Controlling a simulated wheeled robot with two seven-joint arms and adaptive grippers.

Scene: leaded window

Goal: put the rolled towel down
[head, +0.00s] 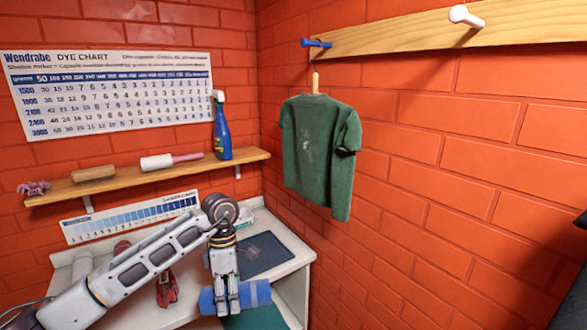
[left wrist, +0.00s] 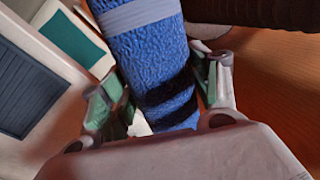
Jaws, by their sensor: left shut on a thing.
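A blue rolled towel (head: 257,293) with a paler band shows low in the head view, at the front of the white counter. My left gripper (head: 228,308) points down and is shut on the towel around its middle. In the left wrist view the towel (left wrist: 150,55) runs between the two fingers of the left gripper (left wrist: 160,105), which touch its sides. In the head view I cannot tell whether the towel touches anything beneath it. My right gripper is not in view.
A dark mat (head: 262,254) lies on the white counter (head: 290,262), with a red object (head: 166,290) to the left. A wooden shelf (head: 120,184) holds a blue spray bottle (head: 221,128) and several items. A green shirt (head: 315,150) hangs on the right wall.

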